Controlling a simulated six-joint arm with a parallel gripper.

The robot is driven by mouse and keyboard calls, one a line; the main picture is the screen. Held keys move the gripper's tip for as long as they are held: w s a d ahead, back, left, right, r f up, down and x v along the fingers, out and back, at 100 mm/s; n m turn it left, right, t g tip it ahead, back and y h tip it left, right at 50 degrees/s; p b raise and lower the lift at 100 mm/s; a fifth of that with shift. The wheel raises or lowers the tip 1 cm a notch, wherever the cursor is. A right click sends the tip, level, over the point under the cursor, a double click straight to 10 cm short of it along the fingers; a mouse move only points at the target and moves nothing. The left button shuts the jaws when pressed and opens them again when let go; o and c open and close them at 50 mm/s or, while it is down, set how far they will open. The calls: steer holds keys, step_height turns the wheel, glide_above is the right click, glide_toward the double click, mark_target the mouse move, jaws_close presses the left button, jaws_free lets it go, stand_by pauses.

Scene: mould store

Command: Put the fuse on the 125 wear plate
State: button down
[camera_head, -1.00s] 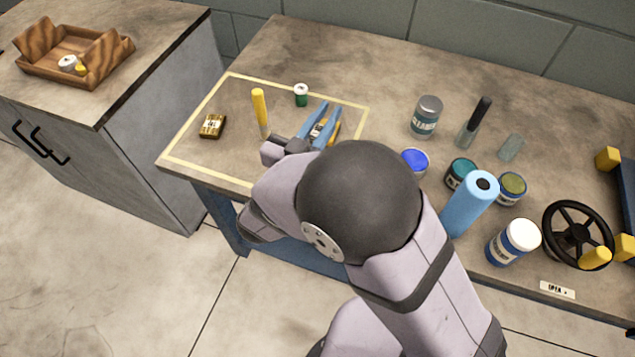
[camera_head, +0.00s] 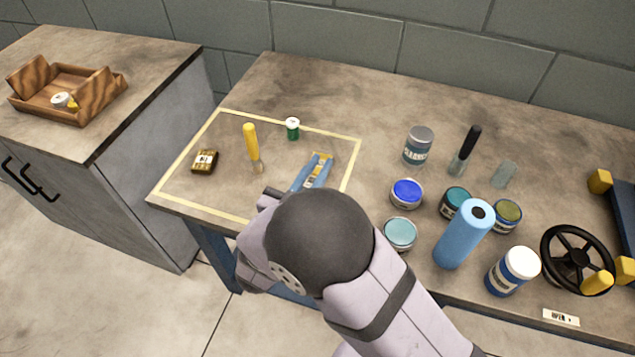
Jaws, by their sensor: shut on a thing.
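My gripper (camera_head: 311,174), with blue fingers, is low over the yellow-outlined area of the bench. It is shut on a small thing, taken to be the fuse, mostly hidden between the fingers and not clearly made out. A brass-coloured plate (camera_head: 322,158) with a pale marking shows at the fingertips; whether the held thing touches it I cannot tell. A second brass-coloured plate (camera_head: 205,161) with a pale label lies at the left of the outlined area, apart from my gripper. I cannot read which plate is marked 125.
Several jars, a blue cylinder (camera_head: 464,235) and a black handwheel (camera_head: 577,260) crowd the right. A wooden tray (camera_head: 96,100) is on the left cabinet.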

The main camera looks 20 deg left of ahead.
steer(key=shift+f, duration=2.25)
steer(key=shift+f, duration=0.1)
steer(key=shift+f, duration=0.15)
steer(key=c, duration=1.7)
jaws_free()
steer(key=shift+b, duration=0.3)
steer(key=s, duration=0.6)
steer(key=shift+a+f+b, duration=0.3)
steer(key=shift+a+f, duration=0.05)
steer(key=shift+a, duration=0.05)
steer(key=shift+o, duration=0.6)
steer(key=shift+s, duration=0.65)
